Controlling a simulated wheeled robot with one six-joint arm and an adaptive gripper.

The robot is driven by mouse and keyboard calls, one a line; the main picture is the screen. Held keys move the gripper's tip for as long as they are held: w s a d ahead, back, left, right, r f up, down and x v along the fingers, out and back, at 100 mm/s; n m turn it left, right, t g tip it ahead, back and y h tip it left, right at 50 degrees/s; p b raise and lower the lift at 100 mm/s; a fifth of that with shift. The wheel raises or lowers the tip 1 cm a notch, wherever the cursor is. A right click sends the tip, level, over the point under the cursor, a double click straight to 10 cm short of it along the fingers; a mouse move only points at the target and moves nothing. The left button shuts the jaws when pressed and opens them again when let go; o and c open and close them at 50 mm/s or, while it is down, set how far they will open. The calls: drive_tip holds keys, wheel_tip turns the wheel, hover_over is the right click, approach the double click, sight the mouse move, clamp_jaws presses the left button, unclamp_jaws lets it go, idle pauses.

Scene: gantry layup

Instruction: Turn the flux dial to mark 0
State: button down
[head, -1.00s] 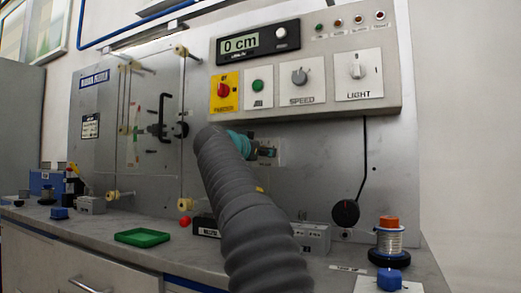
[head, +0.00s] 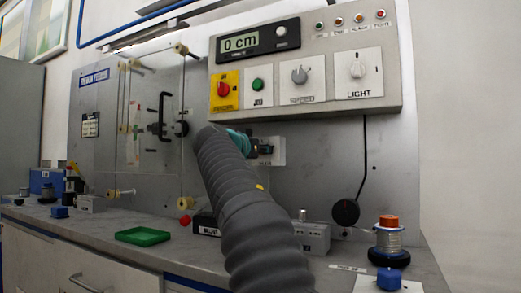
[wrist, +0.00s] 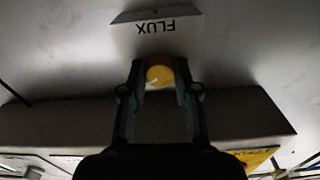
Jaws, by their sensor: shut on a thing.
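The flux dial (wrist: 159,76) is a round yellow knob below the upside-down word FLUX on a pale plate (wrist: 185,35) in the wrist view. My gripper (wrist: 160,67) has one finger on each side of the dial and is shut on it. The dial's pointer and marks cannot be read. In the head view my gripper (head: 264,148) reaches the pale flux plate (head: 279,151) on the grey panel, below the control box. There, my gripper and arm hide the dial.
The control box (head: 395,100) overhangs above my gripper, with yellow, green, SPEED and LIGHT controls and a "0 cm" display (head: 258,39). A black cable runs down to a round black knob (head: 345,212). A green tray (head: 143,236) and a wire spool (head: 389,238) stand on the bench.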

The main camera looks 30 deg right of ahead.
drive_tip(key=n+p, duration=0.9)
drive_tip(key=n, duration=1.6)
drive_tip(key=shift+f+p, duration=0.1)
drive_tip(key=shift+p, duration=0.3)
drive_tip(key=shift+n, duration=0.4)
drive_tip(key=c, duration=0.8)
unclamp_jaws()
drive_tip(key=shift+c, duration=0.2)
drive_tip(key=shift+a, duration=0.1)
drive_tip(key=v, duration=1.2)
